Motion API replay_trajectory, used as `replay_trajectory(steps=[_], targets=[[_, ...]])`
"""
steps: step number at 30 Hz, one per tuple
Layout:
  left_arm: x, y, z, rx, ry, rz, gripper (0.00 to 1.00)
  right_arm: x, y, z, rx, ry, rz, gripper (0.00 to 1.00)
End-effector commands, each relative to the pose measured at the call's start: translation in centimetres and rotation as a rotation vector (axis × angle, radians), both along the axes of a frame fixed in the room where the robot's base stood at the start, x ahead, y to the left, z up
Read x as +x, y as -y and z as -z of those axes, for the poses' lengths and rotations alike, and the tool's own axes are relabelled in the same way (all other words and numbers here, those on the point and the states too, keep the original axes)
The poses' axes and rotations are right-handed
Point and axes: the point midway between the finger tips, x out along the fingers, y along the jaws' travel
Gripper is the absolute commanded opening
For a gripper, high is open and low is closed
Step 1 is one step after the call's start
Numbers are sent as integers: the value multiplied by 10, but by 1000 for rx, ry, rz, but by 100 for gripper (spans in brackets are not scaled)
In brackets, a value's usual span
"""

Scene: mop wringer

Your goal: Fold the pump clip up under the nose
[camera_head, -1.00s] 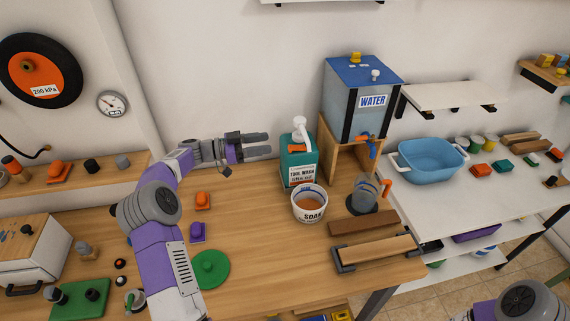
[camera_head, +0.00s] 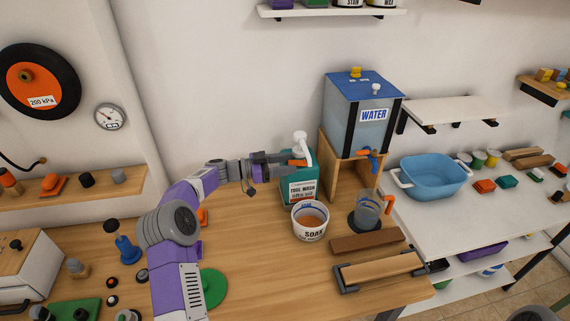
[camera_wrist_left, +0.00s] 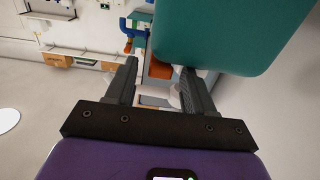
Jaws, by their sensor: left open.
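The teal pump bottle (camera_head: 299,188) stands upright on the wooden bench, with a white pump head (camera_head: 299,137) whose nose points down to the right. A small orange piece, which looks like the pump clip (camera_head: 297,162), shows below the pump head by the bottle's top. My left gripper (camera_head: 284,166) is open, its fingertips at the left of the bottle's upper part, close to the orange piece. In the left wrist view the fingers are apart and the bottle (camera_wrist_left: 225,35) fills the upper right. I cannot tell whether a finger touches it. My right gripper is out of view.
The white SOAK bucket (camera_head: 310,232) stands just in front of the bottle. A clear jug (camera_head: 367,212) and the blue-lidded water tank (camera_head: 361,120) on its wooden stand are to the right. The bench front has free room.

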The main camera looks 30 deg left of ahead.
Motion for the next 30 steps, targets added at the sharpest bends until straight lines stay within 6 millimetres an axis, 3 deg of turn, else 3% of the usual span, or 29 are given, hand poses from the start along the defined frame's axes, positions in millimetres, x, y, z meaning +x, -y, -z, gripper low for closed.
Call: replay_trajectory(steps=[6,16,30], targets=[[0,0,0,0,0,0,50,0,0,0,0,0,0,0],[0,0,0,0,0,0,0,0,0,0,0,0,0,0],[1,1,-10,106,-72,-1,0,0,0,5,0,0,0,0]])
